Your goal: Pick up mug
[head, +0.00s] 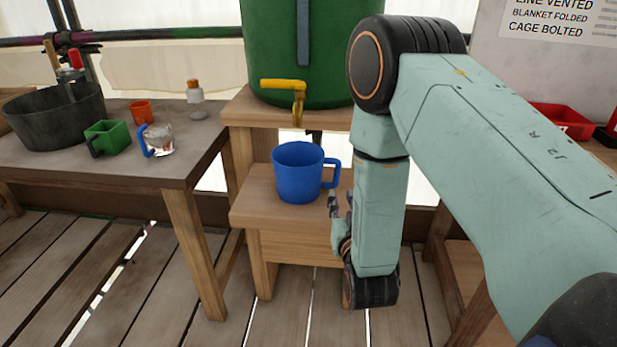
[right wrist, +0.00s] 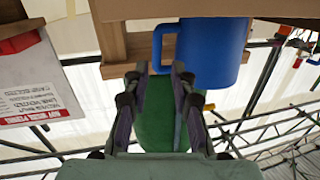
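A blue mug (head: 298,172) stands upright on a low wooden stand, its handle (head: 331,173) pointing right. My right gripper (head: 341,203) is at the right of the mug, just below and beside the handle. In the right wrist view the mug (right wrist: 220,52) shows upside down, with its handle (right wrist: 159,48) ahead of the gap between my open fingers (right wrist: 159,72). The fingers look empty; I cannot tell whether they touch the handle. My left gripper is not in view.
A green barrel (head: 320,60) with a yellow tap (head: 285,86) stands above and behind the mug. The left table (head: 130,181) holds a dark tub (head: 52,118), a green cup (head: 108,139), a clear mug with a blue handle (head: 159,140) and an orange cup (head: 141,111).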

